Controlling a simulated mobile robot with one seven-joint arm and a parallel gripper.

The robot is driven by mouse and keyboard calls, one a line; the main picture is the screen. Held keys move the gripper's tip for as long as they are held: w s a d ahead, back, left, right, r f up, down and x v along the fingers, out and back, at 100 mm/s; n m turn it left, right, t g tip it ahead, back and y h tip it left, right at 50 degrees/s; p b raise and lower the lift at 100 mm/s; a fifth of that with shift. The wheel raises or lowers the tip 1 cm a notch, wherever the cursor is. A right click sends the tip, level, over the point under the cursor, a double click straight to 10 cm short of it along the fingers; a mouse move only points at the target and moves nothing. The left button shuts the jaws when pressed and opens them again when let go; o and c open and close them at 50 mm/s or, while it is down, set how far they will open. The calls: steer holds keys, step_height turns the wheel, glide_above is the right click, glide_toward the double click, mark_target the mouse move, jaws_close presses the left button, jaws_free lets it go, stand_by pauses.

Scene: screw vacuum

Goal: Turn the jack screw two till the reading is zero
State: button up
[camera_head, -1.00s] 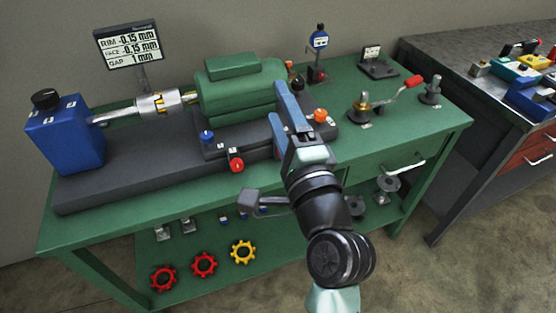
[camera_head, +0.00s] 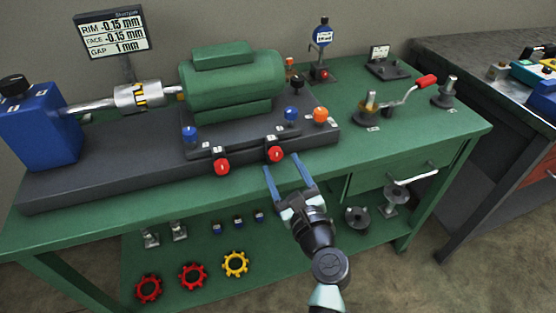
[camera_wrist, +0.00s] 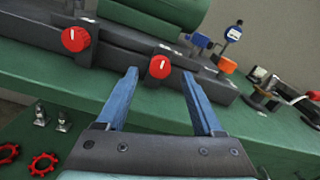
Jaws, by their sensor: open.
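Two red jack-screw knobs stick out from the front edge of the dark base under the green motor: a left one (camera_head: 222,167) and a right one (camera_head: 275,154). The small tags by them are too small to read surely. My gripper (camera_head: 284,167) is open and empty, in front of the right knob. In the wrist view the right knob (camera_wrist: 160,67) appears between and just beyond the two blue fingertips (camera_wrist: 160,74), with no clear contact. The left knob (camera_wrist: 76,39) is left of the fingers. The display (camera_head: 115,35) reads rim -0.15 mm, face -0.15 mm, gap 1 mm.
The green motor (camera_head: 230,83) and shaft coupling (camera_head: 138,96) stand on the base. Blue and orange knobs (camera_head: 320,115) sit at its top. A red-handled crank (camera_head: 426,81) is at the right. The lower shelf holds gear-shaped wheels (camera_head: 236,263). Bench front right of the base is clear.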

mark_target(277, 157)
steer(key=shift+x, duration=1.75)
jaws_close()
